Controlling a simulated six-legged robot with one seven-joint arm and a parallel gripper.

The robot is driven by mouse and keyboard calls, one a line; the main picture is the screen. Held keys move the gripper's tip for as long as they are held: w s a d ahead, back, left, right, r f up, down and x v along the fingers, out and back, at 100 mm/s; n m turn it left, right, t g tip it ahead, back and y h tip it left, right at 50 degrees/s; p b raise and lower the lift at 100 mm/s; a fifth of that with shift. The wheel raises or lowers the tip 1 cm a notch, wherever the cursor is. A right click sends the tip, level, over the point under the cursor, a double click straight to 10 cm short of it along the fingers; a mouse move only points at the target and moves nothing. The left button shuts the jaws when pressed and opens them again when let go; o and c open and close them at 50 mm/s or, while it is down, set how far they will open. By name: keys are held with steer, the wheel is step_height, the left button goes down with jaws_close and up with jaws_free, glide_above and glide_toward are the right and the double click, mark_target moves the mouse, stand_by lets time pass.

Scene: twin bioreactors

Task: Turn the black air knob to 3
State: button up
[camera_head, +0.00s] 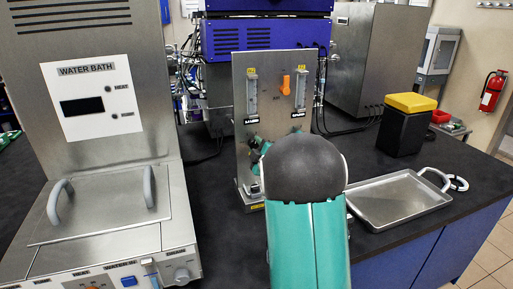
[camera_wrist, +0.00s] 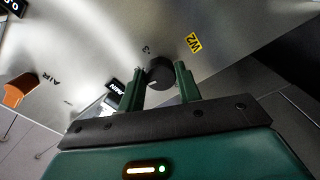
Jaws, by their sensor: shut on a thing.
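The black knob (camera_wrist: 159,73) sits on the metal panel in the wrist view, with a white mark on its face and a small printed "3" near its upper left. My gripper (camera_wrist: 158,84) is shut on this knob, one green finger on each side. In the head view the steel panel (camera_head: 241,95) stands upright in the middle, and my own arm hides most of the knob area.
The water bath (camera_head: 100,110) with two handles stands at the left. A metal tray (camera_head: 405,200) lies at the right on the dark bench. A black bin with a yellow lid (camera_head: 408,125) stands behind it. A yellow "W2" label (camera_wrist: 193,42) is near the knob.

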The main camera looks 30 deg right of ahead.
steer(key=m, duration=0.4)
steer(key=shift+m, duration=0.3)
steer(key=m, duration=0.3)
steer(key=shift+f+m, duration=0.1)
steer(key=shift+m, duration=0.3)
steer(key=m, duration=0.7)
steer(key=shift+a, duration=0.1)
steer(key=o, duration=1)
steer(key=shift+s, duration=0.1)
steer(key=v, duration=1.3)
steer(key=shift+s+a, duration=0.15)
steer(key=shift+s, duration=0.15)
